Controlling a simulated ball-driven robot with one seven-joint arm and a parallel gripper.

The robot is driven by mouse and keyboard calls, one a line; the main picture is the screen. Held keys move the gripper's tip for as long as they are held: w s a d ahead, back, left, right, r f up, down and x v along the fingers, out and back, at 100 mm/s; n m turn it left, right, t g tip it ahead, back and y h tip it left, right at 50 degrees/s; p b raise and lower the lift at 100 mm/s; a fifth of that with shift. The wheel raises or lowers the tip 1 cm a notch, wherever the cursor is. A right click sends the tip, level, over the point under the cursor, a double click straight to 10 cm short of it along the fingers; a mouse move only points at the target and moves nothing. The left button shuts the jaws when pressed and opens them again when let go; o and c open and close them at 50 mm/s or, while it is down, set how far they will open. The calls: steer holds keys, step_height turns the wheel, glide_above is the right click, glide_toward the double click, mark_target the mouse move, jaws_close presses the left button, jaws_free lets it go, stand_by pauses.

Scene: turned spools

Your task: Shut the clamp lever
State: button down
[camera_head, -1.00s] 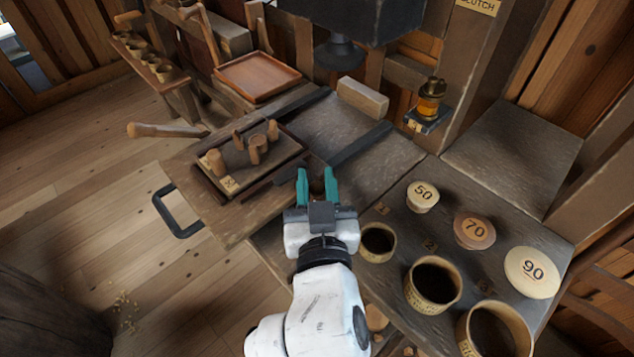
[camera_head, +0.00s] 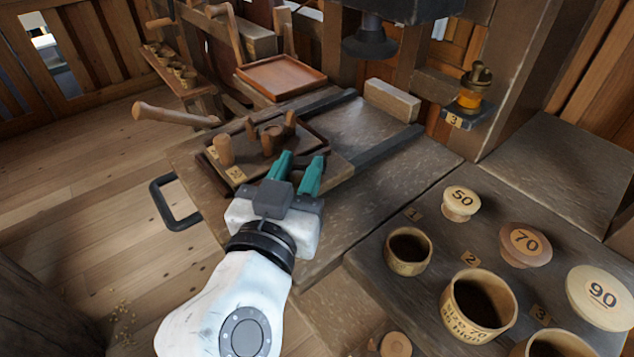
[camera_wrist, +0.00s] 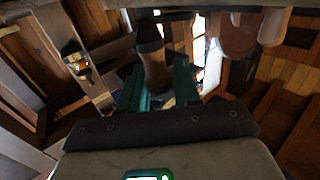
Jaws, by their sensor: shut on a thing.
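My gripper (camera_head: 296,172) has teal fingers that stand a little apart, over the front right corner of the fixture tray (camera_head: 229,184). In the wrist view a dark round wooden handle (camera_wrist: 152,50) stands between the fingers (camera_wrist: 160,85), and they are shut on it. It looks like the clamp lever's grip, but the rest of the lever is hidden in the head view. The fixture tray carries upright wooden pegs (camera_head: 225,150) and a notched round wooden piece (camera_head: 270,132).
A long wooden handle (camera_head: 175,117) juts out left of the bench. A black bar handle (camera_head: 160,203) sticks out at its front left. Cups (camera_head: 408,252) and numbered lids (camera_head: 525,243) stand at right. A dark press head (camera_head: 370,40) hangs above the back.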

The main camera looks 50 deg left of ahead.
steer(key=shift+s+a+b, duration=0.2)
steer(key=shift+a+b, duration=0.2)
steer(key=shift+a, duration=0.35)
steer(key=shift+s+a+b, duration=0.15)
steer(key=shift+a+b, duration=0.2)
steer(key=shift+a, duration=0.4)
steer(key=c, duration=0.9)
jaws_free()
steer(key=v, duration=1)
steer(key=shift+s+d, duration=0.25)
steer(key=shift+s, duration=0.05)
